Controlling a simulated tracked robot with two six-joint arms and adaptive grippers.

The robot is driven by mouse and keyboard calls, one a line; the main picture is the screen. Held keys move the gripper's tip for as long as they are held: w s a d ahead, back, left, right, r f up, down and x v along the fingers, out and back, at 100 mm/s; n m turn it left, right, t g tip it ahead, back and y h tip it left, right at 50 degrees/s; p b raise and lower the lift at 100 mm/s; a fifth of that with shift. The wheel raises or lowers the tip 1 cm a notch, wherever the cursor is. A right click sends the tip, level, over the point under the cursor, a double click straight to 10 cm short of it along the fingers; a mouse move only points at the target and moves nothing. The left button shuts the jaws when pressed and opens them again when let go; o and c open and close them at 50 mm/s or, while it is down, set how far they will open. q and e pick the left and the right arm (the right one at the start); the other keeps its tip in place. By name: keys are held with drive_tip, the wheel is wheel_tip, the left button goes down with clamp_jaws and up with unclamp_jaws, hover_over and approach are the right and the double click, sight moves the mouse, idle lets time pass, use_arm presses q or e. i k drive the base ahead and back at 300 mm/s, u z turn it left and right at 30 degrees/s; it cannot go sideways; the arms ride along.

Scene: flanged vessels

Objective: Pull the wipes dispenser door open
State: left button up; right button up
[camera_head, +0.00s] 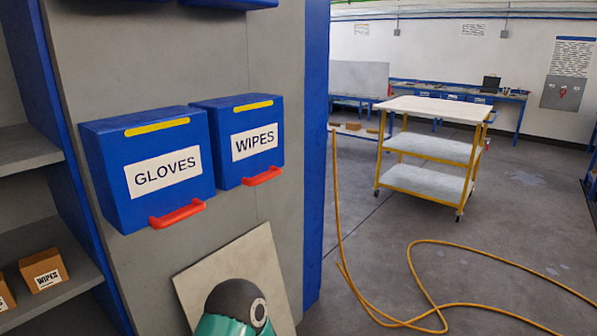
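The wipes dispenser (207,130) is a blue box on the grey side of a tall cabinet, with a yellow strip on top and a white label reading WIPES. Its door looks closed. A red handle (262,176) sticks out at the bottom of its front. Nothing touches the handle. Neither of my grippers shows in the head view. A dark rounded arm part of mine with teal below shows at the bottom, lower than the dispenser.
A similar blue gloves dispenser (113,148) with a red handle hangs just left. Shelves with small cardboard boxes (43,270) stand at far left. A pale board (240,262) is below. A yellow cart (413,154) and yellow hose (420,280) are right.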

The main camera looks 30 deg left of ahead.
sight(251, 134)
drive_tip(key=u, duration=0.1)
drive_tip(key=i, duration=0.75)
drive_tip(key=u, duration=0.85)
